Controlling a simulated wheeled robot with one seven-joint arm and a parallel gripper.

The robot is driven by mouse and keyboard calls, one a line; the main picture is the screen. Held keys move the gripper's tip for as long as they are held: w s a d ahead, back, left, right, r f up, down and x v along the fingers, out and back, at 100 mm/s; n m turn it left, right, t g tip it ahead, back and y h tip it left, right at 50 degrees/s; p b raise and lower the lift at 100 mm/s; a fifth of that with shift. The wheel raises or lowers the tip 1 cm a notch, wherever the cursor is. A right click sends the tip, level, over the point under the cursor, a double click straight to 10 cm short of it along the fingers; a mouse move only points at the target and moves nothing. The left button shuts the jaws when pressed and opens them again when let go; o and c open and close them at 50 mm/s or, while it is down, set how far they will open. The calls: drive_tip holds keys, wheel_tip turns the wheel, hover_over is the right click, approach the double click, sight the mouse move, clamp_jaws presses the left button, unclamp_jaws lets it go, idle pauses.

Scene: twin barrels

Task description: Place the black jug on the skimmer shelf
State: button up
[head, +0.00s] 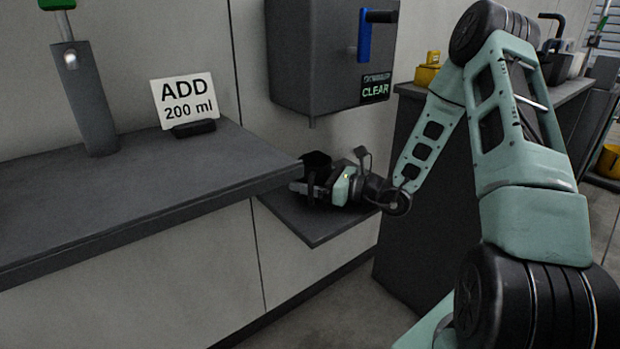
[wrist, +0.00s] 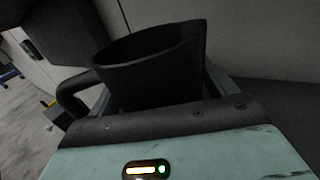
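The black jug (head: 316,160) is at the low dark shelf (head: 318,228) under the wall box marked CLEAR, which I take to be the skimmer shelf. It looks upright; I cannot tell whether its base touches the shelf. My gripper (head: 311,188) reaches in from the right, low over the shelf, with its fingers around the jug. In the wrist view the jug (wrist: 150,75) sits between the two fingers, which appear to press its sides, with its handle to the left. The jug's lower part is hidden by my gripper.
The dark wall box (head: 320,50) with a blue lever (head: 364,38) hangs above the shelf. A dark counter (head: 130,185) on the left carries an ADD 200 ml sign (head: 185,98) and a grey post (head: 85,95). Another counter stands close on the right.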

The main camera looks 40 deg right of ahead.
drive_tip(key=shift+r, duration=0.15)
drive_tip(key=shift+s+d, duration=0.15)
drive_tip(key=shift+s, duration=0.1)
drive_tip(key=p+v, duration=0.3)
drive_tip(key=v, duration=0.8)
drive_tip(key=shift+s, duration=0.2)
drive_tip(key=shift+d, duration=0.1)
